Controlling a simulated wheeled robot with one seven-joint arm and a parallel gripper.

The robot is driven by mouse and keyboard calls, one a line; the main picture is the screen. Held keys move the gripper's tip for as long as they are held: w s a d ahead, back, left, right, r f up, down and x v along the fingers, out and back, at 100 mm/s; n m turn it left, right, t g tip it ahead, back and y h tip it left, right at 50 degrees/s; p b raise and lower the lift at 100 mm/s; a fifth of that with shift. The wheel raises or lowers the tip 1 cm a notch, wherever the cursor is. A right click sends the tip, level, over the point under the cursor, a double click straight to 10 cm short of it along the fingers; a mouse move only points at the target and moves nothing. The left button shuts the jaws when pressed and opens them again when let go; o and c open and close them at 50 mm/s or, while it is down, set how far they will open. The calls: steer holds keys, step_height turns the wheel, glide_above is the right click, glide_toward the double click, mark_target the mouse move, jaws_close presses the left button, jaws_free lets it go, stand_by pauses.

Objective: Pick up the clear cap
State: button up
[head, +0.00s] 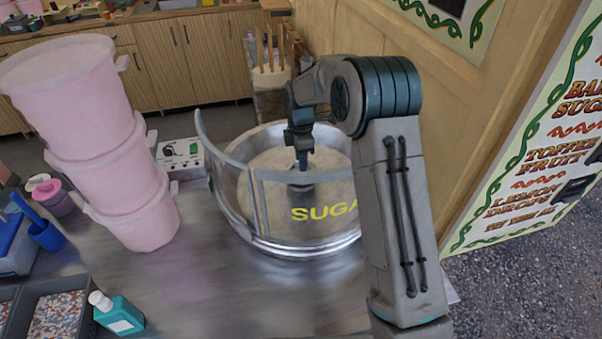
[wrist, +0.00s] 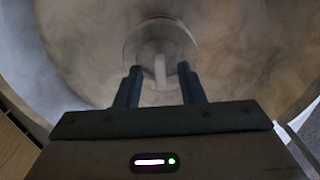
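A round, see-through disc that looks like the clear cap (wrist: 137,42) sits at the middle of the sugar bowl in the wrist view. A pale upright piece (wrist: 160,70) shows at its centre. My gripper (wrist: 159,76) points down at it, with its two dark fingers apart and a gap on each side of the pale piece. No contact shows. In the head view my gripper (head: 303,163) reaches down inside the bowl (head: 290,248), and the cap is mostly hidden beneath it.
A clear curved guard (head: 225,185) marked SUGAR rings the bowl's near side. Stacked pink tubs (head: 110,150) stand to the left, with a control box (head: 182,157) behind. A teal bottle (head: 118,314) is at front left. The metal counter (head: 240,295) is clear in front.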

jaws_close()
steer(key=shift+r, duration=0.1)
